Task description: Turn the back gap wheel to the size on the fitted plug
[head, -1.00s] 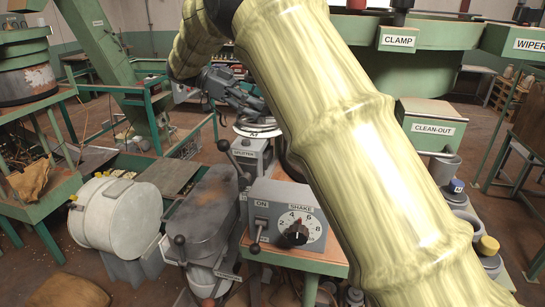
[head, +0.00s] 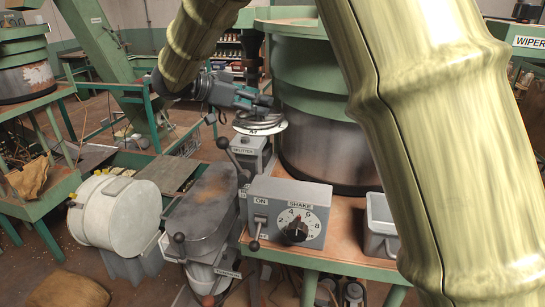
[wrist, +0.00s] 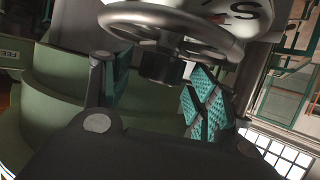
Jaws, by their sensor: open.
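A gap wheel, a pale round dial with dark lettering (head: 262,123), sits on a grey post behind the shake box. Its front mark is too small to read surely. In the wrist view, its grey handwheel (wrist: 180,22) and hub show, with part of a white lettered dial showing an "S" at the top. My gripper (head: 262,100) is just above the dial in the head view. In the wrist view its teal-padded fingers (wrist: 158,82) are apart, with the hub between them; I cannot tell whether they touch it. No fitted plug is recognisable.
A grey box with the SHAKE dial (head: 297,229) and an ON lever stands in front. A green and steel hopper (head: 325,150) is right of the wheel. A grey bin (head: 378,240) is on the bench. My arm covers much of the right side.

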